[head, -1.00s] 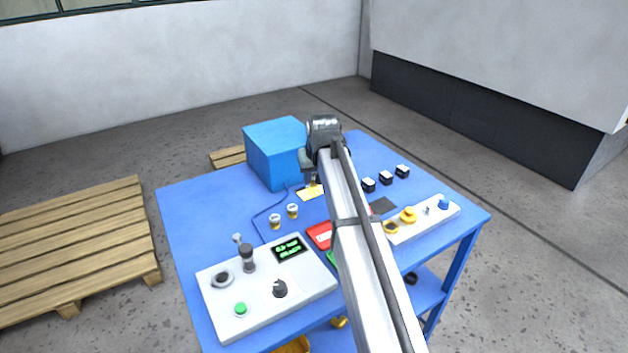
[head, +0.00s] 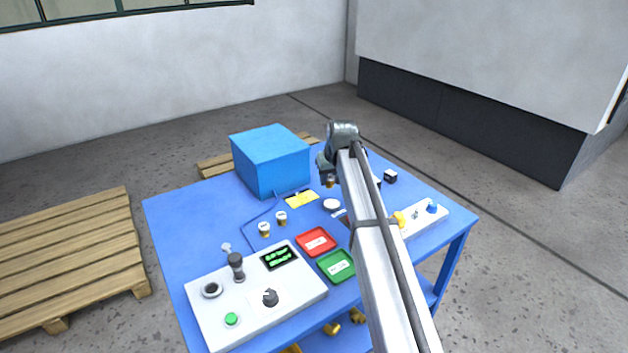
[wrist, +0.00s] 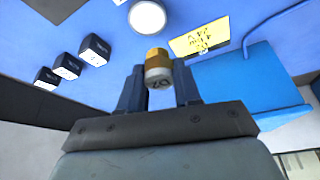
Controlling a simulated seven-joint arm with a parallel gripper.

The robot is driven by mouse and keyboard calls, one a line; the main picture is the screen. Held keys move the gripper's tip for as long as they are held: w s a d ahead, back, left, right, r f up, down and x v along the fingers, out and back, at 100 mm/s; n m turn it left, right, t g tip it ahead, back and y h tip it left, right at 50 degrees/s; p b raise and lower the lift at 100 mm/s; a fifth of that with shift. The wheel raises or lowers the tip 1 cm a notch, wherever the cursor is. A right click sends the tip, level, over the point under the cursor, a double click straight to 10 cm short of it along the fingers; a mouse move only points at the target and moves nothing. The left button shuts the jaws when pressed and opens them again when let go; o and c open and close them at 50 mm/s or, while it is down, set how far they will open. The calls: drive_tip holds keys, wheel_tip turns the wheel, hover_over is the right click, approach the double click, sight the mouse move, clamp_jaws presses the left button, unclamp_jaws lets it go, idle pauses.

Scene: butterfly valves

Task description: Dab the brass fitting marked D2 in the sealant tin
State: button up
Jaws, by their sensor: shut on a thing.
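My gripper (wrist: 159,85) is shut on a brass fitting (wrist: 158,66) with a pale band; its marking looks upside down and I cannot read it surely. In the head view my gripper (head: 327,176) holds the fitting (head: 330,183) above the table's far part. A round, white-filled tin (head: 332,204) with a grey rim stands on the table, apart from the fitting. The tin also shows at the top of the wrist view (wrist: 147,15), beyond the fitting. Two more brass fittings (head: 264,229) (head: 281,218) stand on the table to the left, their marks too small to read.
A blue box (head: 270,160) stands at the back left, beside a yellow note (head: 302,198). A red tray (head: 315,242) and a green tray (head: 336,266) lie nearer. A control panel (head: 255,297) fills the front left. Several black blocks (wrist: 95,49) show in the wrist view.

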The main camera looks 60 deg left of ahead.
sight(330, 201)
drive_tip(key=shift+w+f, duration=0.2)
drive_tip(key=shift+w, duration=0.35)
drive_tip(key=shift+f, duration=2.9)
drive_tip(key=shift+d+f, duration=0.1)
drive_tip(key=shift+f, duration=0.5)
drive_tip(key=shift+r, duration=0.1)
drive_tip(key=shift+r, duration=3.45)
